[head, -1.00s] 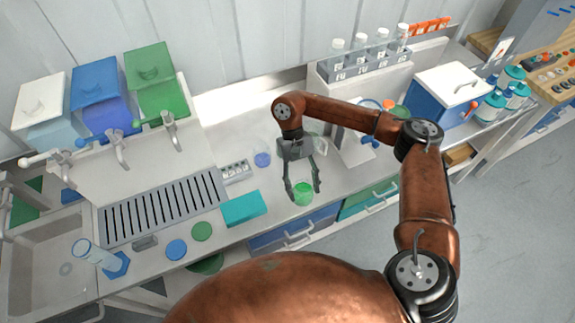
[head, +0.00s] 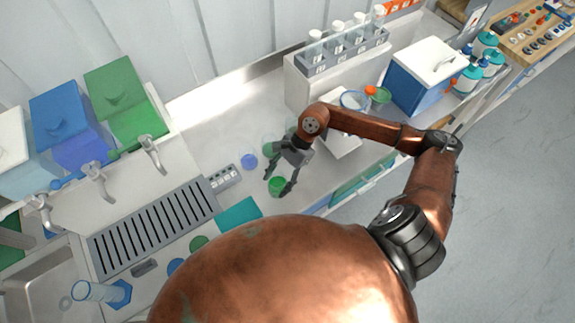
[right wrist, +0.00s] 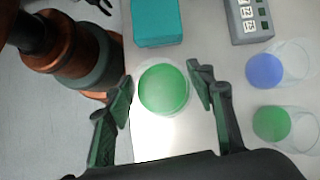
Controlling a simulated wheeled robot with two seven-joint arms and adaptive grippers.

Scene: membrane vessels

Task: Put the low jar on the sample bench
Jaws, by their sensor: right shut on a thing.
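A low clear jar with a green bottom (head: 276,186) is between the fingers of my right gripper (head: 279,186). In the right wrist view, the green jar (right wrist: 164,88) shows from above with its clear rim, and the fingers (right wrist: 160,95) stand on both sides of it. The gripper is shut on it, over the grey counter near its front edge. I cannot tell whether the jar touches the counter. A dark gripper, seemingly my left (right wrist: 97,4), shows partly at the top of the right wrist view. Which surface is the sample bench is not clear.
A clear vessel with a blue bottom (head: 249,161) and a green one (right wrist: 271,123) stand near. A teal box (head: 240,213) and slotted drain (head: 150,227) lie left. A vial rack (head: 343,52), blue-white cooler (head: 430,75) and wooden-topped bench (head: 530,25) are right.

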